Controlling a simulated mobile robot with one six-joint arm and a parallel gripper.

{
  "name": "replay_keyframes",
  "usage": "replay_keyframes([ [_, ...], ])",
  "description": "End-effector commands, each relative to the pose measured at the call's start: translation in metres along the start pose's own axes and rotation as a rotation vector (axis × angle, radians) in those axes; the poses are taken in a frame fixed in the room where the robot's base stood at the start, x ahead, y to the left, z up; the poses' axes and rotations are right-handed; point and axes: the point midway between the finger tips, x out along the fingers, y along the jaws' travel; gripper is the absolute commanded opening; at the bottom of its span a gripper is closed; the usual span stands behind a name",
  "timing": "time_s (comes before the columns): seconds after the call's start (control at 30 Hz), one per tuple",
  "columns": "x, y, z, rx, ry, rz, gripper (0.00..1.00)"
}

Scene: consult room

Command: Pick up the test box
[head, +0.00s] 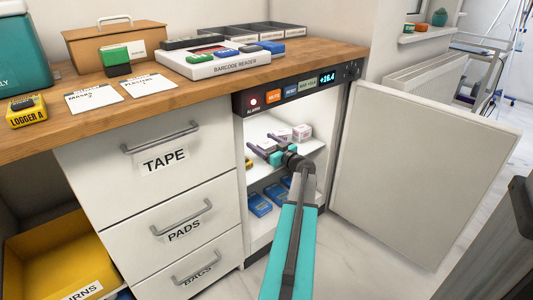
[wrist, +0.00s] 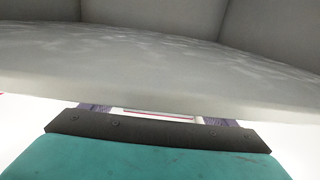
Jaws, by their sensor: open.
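My gripper (head: 261,141) is open inside the open white cabinet, at the upper visible shelf. Small white boxes with pink-purple markings (head: 302,132) stand on that shelf, just beyond and right of the fingers. I cannot read which is the test box. In the wrist view, a white strip with a pink line (wrist: 158,115) shows between the two fingers, probably part of a box. A pale shelf edge crosses that view and hides the fingertips and most of the strip. I cannot tell whether the fingers touch anything.
A control panel (head: 290,92) overhangs the cabinet opening. Blue boxes (head: 260,204) lie on the lower shelf (head: 262,236). The open door (head: 420,170) stands to the right, and drawers (head: 165,185) to the left. A wooden counter (head: 190,88) holds a barcode reader tray and other items.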

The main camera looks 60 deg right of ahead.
Motion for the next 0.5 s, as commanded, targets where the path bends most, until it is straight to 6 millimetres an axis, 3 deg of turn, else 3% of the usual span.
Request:
replay_keyframes([
  [0.13, 0.0105, -0.0001, -0.0001, -0.001, 0.001, -0.001, 0.8],
  [0.5, 0.0104, 0.0002, -0.0008, 0.0, 0.001, 0.0, 0.8],
])
